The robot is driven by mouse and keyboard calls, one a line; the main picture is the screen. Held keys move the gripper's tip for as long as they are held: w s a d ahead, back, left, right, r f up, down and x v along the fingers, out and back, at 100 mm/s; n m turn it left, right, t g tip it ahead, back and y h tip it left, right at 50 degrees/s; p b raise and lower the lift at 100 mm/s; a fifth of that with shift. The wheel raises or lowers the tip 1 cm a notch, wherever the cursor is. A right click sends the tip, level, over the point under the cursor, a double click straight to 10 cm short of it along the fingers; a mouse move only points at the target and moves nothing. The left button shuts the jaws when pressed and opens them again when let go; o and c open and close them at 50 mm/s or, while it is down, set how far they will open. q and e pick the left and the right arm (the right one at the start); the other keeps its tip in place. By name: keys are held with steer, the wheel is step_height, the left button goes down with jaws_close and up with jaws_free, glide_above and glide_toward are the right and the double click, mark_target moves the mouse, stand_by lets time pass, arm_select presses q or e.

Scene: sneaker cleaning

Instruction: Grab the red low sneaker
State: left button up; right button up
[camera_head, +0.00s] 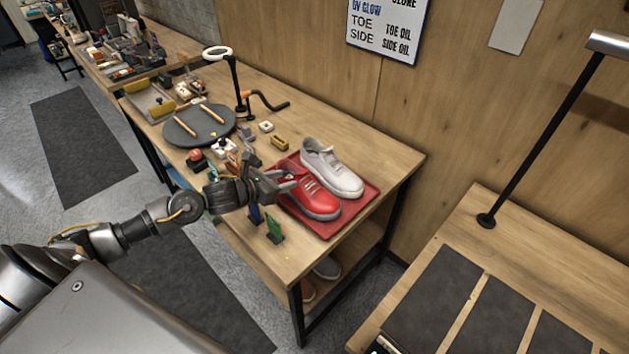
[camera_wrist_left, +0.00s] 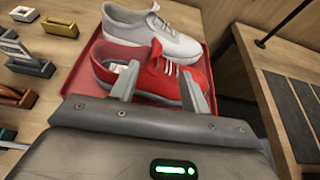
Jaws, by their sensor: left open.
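The red low sneaker (camera_head: 310,194) with a grey sole lies on a red tray (camera_head: 330,227) near the right end of the workbench. A white sneaker (camera_head: 332,168) lies beside it on the same tray, on the far side. My left gripper (camera_head: 289,180) is open at the near left side of the red sneaker. In the left wrist view the two fingers (camera_wrist_left: 158,88) reach over the near side of the red sneaker (camera_wrist_left: 143,70), with the white sneaker (camera_wrist_left: 152,28) behind it. Whether the fingers touch the shoe I cannot tell. My right gripper is not in view.
The workbench (camera_head: 385,163) also holds a dark round plate (camera_head: 180,130) with two sticks, a ring lamp (camera_head: 218,53), small blocks, and a green upright piece (camera_head: 273,229) near the front edge. A second table (camera_head: 540,255) with dark mats stands at right.

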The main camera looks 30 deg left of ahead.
mark_target(302, 172)
arm_select(q)
steer(key=x, duration=0.2)
steer(key=p+x, duration=0.1)
steer(key=x, duration=0.2)
steer(key=shift+w+d+r+p, duration=0.1)
steer(key=shift+w+r+p, duration=0.15)
steer(key=shift+w+p, duration=0.15)
steer(key=shift+w+d+f, duration=0.1)
steer(key=shift+w+f, duration=0.15)
steer(key=shift+w, duration=0.2)
steer(key=p+x, duration=0.1)
steer(key=x, duration=0.1)
steer(key=p+x, duration=0.1)
steer(key=x, duration=0.1)
steer(key=shift+w+a+p, duration=0.15)
steer(key=shift+a+p, duration=0.05)
steer(key=shift+p, duration=0.1)
steer(key=shift+w+d+f, duration=0.1)
steer(key=shift+w+f, duration=0.05)
steer(key=shift+w, duration=0.1)
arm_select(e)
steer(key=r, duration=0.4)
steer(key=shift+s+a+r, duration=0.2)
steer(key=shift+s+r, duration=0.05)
